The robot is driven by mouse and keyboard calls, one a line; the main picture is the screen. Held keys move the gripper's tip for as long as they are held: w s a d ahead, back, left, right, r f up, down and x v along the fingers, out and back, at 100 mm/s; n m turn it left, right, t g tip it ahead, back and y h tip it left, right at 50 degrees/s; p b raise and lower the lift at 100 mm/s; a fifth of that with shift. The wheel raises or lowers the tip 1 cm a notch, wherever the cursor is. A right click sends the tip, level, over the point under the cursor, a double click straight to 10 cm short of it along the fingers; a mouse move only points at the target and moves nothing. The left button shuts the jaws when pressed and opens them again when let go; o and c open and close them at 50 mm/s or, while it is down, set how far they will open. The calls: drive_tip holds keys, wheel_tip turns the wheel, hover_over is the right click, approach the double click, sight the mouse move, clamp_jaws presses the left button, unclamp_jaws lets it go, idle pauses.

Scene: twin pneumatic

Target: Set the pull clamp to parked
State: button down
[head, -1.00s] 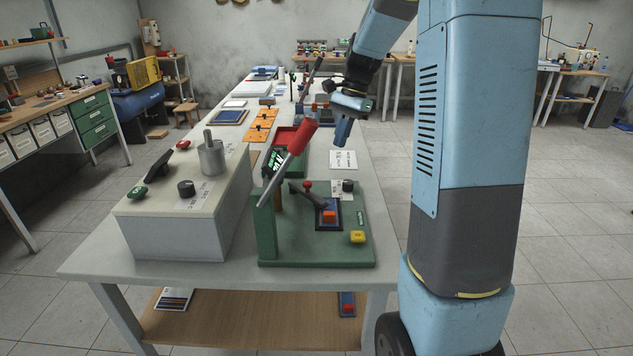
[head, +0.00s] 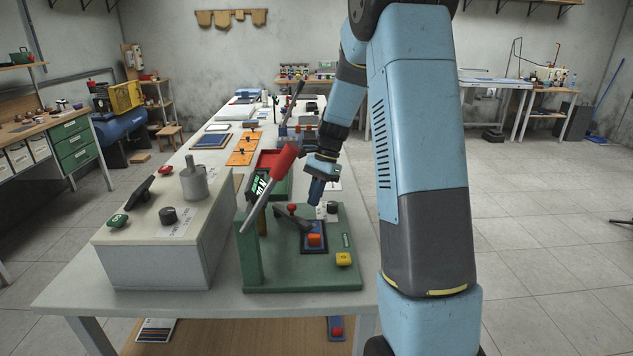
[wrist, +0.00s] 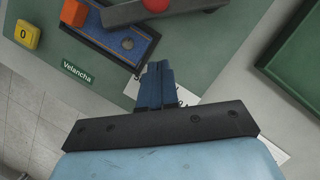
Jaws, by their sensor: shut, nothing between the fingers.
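A green fixture (head: 290,273) stands at the near right of the table. A long grey lever with a red grip (head: 284,162) leans up from its left upright. A short dark bar with a red knob (head: 292,208) reaches over a blue pad with an orange block (head: 314,240). I cannot tell for sure which lever is the pull clamp. My gripper (head: 316,194) is shut and empty, pointing down above the fixture's far part. In the wrist view, my blue fingers (wrist: 155,85) are together, apart from the grey bar (wrist: 125,12) and its red knob.
A green tray (wrist: 300,60) lies beyond the fixture. Orange plates (head: 242,150) and other items line the far table.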

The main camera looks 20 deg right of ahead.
sight(291, 212)
drive_tip(key=shift+s+a+f, duration=0.1)
drive_tip(key=shift+s+a, duration=0.2)
drive_tip(key=shift+a, duration=0.35)
drive_tip(key=shift+s+a+f, duration=0.1)
drive_tip(key=shift+s+a, duration=0.2)
drive_tip(key=shift+a, duration=0.3)
drive_tip(key=shift+s+a+f, duration=0.1)
drive_tip(key=shift+s+a, duration=0.2)
drive_tip(key=shift+a, duration=0.35)
